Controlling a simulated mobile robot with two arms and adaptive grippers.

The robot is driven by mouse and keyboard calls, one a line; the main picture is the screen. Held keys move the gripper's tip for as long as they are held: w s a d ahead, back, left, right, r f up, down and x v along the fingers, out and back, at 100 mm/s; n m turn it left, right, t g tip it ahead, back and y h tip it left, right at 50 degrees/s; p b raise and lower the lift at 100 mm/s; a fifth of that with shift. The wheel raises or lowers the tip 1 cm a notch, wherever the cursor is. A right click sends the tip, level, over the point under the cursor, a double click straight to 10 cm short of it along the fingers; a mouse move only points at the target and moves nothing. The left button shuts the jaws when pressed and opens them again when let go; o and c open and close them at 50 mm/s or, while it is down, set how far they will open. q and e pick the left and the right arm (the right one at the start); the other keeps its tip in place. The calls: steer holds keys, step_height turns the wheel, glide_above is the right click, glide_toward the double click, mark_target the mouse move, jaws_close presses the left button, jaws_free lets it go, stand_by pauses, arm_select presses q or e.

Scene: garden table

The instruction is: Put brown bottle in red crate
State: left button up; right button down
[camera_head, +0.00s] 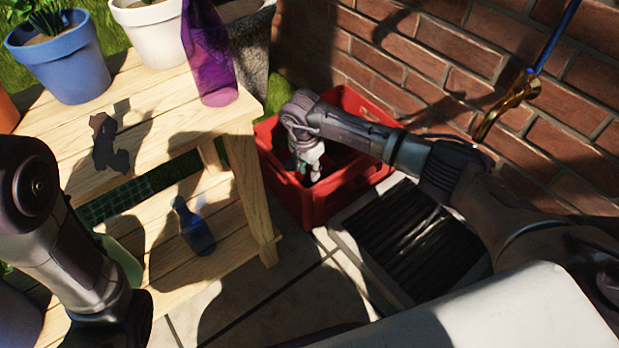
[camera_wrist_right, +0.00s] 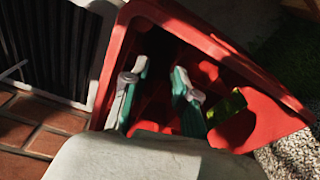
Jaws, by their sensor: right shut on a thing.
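The red crate (camera_head: 312,200) stands on the paving against the brick wall, right of the wooden table. My right gripper (camera_head: 307,168) points down inside its rim. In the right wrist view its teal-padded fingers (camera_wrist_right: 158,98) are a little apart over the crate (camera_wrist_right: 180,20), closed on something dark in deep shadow. I take it for the brown bottle, but its outline cannot be made out. A small yellow-green patch (camera_wrist_right: 228,106) shows inside the crate beside the fingers. My left arm comes in at the left; its gripper is out of the picture.
A purple bottle (camera_head: 208,55) stands on the wooden table (camera_head: 185,100) near flowerpots (camera_head: 65,58). A blue bottle (camera_head: 193,228) stands on the lower shelf. A dark slatted box (camera_head: 410,240) adjoins the crate. A brass tap-like fitting (camera_head: 503,105) hangs by the wall.

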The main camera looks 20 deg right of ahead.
step_height(320, 180, down, 3)
steer(key=shift+r+b, duration=0.2)
steer(key=shift+b, duration=0.2)
steer(key=shift+r, duration=0.15)
steer(key=c, duration=1.2)
jaws_free()
